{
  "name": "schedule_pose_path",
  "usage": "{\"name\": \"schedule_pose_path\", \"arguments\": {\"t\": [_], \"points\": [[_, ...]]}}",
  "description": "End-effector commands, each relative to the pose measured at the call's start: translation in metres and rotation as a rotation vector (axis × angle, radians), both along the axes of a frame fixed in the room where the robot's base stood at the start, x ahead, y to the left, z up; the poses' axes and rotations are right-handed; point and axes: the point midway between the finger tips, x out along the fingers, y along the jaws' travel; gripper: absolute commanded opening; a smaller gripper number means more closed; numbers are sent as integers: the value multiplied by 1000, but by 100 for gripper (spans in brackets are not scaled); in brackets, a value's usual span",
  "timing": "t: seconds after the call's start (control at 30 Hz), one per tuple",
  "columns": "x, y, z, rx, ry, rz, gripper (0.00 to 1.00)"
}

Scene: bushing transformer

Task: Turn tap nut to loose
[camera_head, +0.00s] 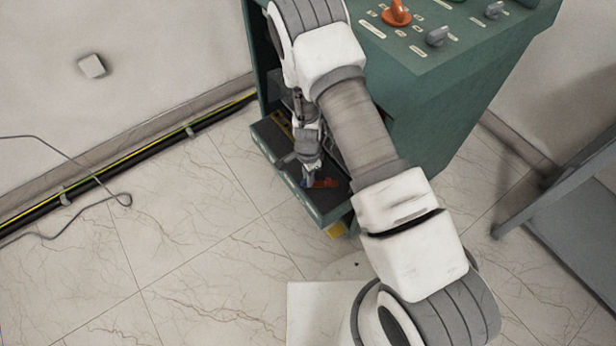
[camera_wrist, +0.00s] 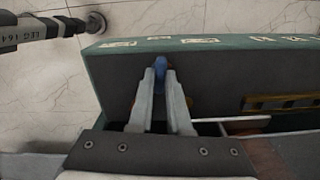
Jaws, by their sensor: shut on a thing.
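In the wrist view, a small blue piece (camera_wrist: 160,66), which I take to be the tap nut, sits at the dark recessed panel (camera_wrist: 115,75) of the green cabinet. The two light grey fingers of my gripper (camera_wrist: 160,75) converge and are shut on it. The fingers and their tips hide part of it. In the head view my gripper (camera_head: 308,180) points down into the low open front of the green cabinet (camera_head: 440,105). A red-orange part (camera_head: 326,183) shows just right of the fingertips. The nut itself cannot be made out clearly there.
An orange knob (camera_head: 397,14) and grey knobs (camera_head: 437,36) are on the cabinet top. In the wrist view, a yellow-and-black strip (camera_wrist: 280,103) lies right of my fingers. A black-and-yellow cable (camera_head: 130,148) runs along the wall. The tiled floor (camera_head: 190,220) at left is mostly clear.

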Motion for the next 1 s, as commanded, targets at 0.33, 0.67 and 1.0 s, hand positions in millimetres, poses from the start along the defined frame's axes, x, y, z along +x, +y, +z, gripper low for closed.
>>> {"name": "schedule_pose_path", "arguments": {"t": [0.33,0.67,1.0], "points": [[0,0,-1,1,0,330,0],[0,0,0,0,-1,643,0],[0,0,0,0,-1,923,0]]}}
